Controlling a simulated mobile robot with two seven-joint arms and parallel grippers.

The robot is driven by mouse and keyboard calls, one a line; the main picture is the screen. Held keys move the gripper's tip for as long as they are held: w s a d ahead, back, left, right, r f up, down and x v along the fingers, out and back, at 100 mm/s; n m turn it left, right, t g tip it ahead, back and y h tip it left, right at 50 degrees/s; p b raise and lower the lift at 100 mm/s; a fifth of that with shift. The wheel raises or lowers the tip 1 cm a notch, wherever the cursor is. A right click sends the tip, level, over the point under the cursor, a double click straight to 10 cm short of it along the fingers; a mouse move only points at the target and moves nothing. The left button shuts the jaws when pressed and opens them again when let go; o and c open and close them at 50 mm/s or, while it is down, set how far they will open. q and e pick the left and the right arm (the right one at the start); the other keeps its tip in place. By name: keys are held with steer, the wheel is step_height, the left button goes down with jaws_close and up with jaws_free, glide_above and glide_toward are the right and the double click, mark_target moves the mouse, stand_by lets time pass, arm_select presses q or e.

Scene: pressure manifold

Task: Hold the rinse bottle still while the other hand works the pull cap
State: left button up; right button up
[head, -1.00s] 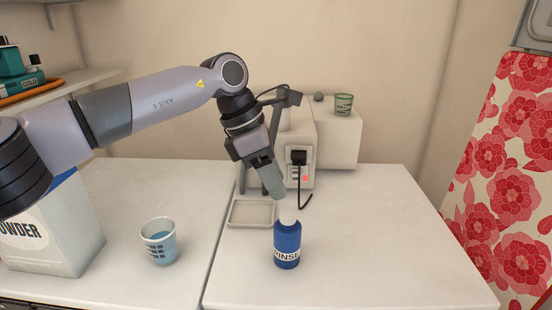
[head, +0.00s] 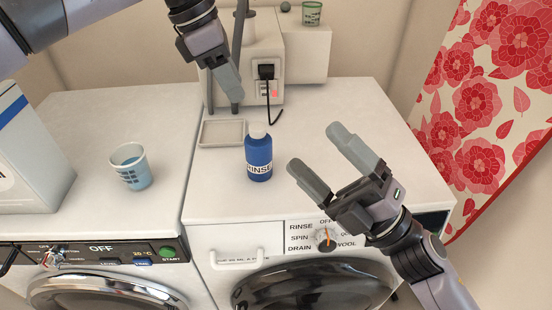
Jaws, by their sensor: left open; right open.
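The blue rinse bottle (head: 258,158) stands upright on the white top of the right-hand machine. Its white pull cap (head: 258,130) is on top, and whether it is pulled up or down cannot be told. My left gripper (head: 237,98) hangs above and behind the bottle, apart from the cap; its fingers overlap in this view, and it holds nothing visible. My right gripper (head: 317,160) is open and empty, to the right of the bottle near the front edge, fingers pointing toward the back left. Neither gripper touches the bottle.
A shallow grey tray (head: 222,134) lies behind the bottle at left. A blue-marked cup (head: 131,168) and a powder box (head: 28,155) stand on the left machine. A dispenser with a black plug (head: 266,72) stands at the back.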

mark_target(268, 155)
steer(key=w+a+f+n+h, duration=0.1)
steer(key=w+f+n+h, duration=0.1)
steer(key=w+f+n, duration=0.2)
steer(key=w+a+f+n+g+h, duration=0.1)
steer(key=w+a+f+n+h, duration=0.1)
steer(key=w+f+n, duration=0.2)
steer(key=w+a+f+n+h, duration=0.2)
steer(key=w+f+n, duration=0.2)
steer(key=n, duration=0.3)
steer(key=shift+w+a+h, duration=0.2)
steer(key=shift+h, duration=0.1)
steer(key=shift+w+f+n+h, duration=0.35)
steer(key=shift+w+n, duration=0.25)
steer(key=shift+n, duration=0.2)
steer(key=shift+x, duration=3.55)
steer(key=shift+f, duration=0.1)
